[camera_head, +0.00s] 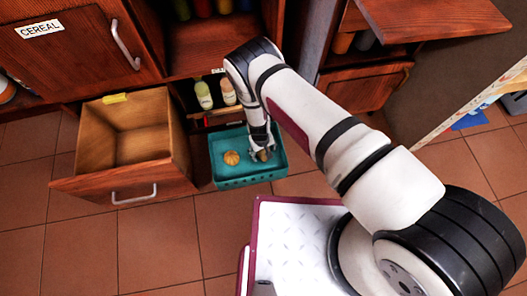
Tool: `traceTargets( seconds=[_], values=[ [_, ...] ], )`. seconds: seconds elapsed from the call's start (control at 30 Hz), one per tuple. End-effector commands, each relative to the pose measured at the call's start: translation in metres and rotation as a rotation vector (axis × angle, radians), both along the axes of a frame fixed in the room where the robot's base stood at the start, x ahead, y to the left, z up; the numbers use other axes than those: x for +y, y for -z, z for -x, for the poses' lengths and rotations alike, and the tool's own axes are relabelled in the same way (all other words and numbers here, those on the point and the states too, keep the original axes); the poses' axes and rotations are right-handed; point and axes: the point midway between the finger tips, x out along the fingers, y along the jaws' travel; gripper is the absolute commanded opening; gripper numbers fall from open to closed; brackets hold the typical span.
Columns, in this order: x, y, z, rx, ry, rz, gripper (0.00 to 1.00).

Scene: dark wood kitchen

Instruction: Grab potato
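A small brown potato (263,156) lies in the teal basket (246,181), toward its right side. My gripper (261,149) reaches down into the basket from above, with its fingers at the potato. The fingers are small in this view and partly cover the potato, so I cannot tell whether they are closed on it. A second, orange-tan ribbed item (231,157), like a small pumpkin, lies in the basket to the left of my gripper, apart from it.
An open, empty-looking drawer (128,146) sticks out left of the basket. Two bottles (216,93) stand on a shelf behind it. A cabinet labelled CEREAL (65,50) is at upper left. Tiled floor (170,240) is clear in front.

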Motion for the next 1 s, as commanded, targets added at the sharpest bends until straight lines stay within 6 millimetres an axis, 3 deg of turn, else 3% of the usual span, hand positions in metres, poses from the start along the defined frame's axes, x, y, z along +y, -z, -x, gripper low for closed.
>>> traceTargets(
  seconds=[0.03,0.2,0.57,1.0],
  values=[
    [0.0,0.0,0.0,0.0,0.0,0.0,0.49],
    [0.0,0.0,0.0,0.0,0.0,0.0,0.16],
    [0.0,-0.01,0.0,0.0,0.001,0.0,0.15],
    [0.0,-0.088,0.0,0.0,0.0,0.0,0.15]
  ],
)
